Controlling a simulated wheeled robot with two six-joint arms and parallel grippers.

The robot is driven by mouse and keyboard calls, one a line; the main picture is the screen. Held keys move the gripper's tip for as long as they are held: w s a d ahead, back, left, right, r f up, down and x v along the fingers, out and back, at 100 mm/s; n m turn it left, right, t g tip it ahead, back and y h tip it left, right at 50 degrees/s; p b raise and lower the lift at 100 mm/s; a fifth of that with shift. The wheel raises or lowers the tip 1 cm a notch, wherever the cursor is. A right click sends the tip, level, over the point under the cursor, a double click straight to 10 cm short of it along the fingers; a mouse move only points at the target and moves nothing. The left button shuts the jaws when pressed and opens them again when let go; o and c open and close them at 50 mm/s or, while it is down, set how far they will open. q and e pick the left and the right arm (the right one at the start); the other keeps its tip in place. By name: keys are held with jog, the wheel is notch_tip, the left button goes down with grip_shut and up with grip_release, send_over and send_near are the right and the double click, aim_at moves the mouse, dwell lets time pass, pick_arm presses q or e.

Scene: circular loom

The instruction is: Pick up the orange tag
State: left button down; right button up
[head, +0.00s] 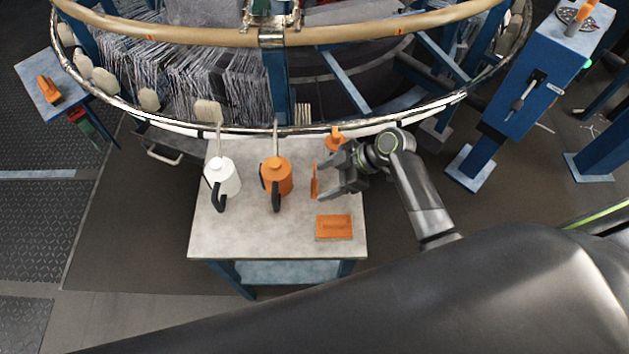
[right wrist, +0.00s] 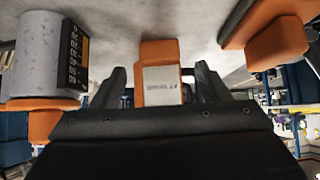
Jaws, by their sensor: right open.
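The orange tag (head: 315,179) is a thin upright orange piece on the grey-topped table, right of the orange can. In the right wrist view the tag (right wrist: 159,52) shows a pale printed label on its orange body. My right gripper (head: 325,177) is open and comes in from the right, with its fingertips close to the tag. In the right wrist view the tag lies between the two dark fingers, with gaps on both sides. My left gripper is not in view.
On the table (head: 280,235) stand a white can (head: 222,177) and an orange can (head: 277,176), both with long spouts. An orange box (head: 334,227) lies near the front right. Another orange item (head: 335,138) stands behind my gripper. The loom's ring (head: 330,130) curves over the table's back edge.

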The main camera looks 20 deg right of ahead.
jog(key=shift+x, duration=1.4)
jog(key=c, duration=1.1)
jog(key=shift+r, duration=0.1)
notch_tip(320, 180, up, 10)
jog(key=shift+f, duration=0.1)
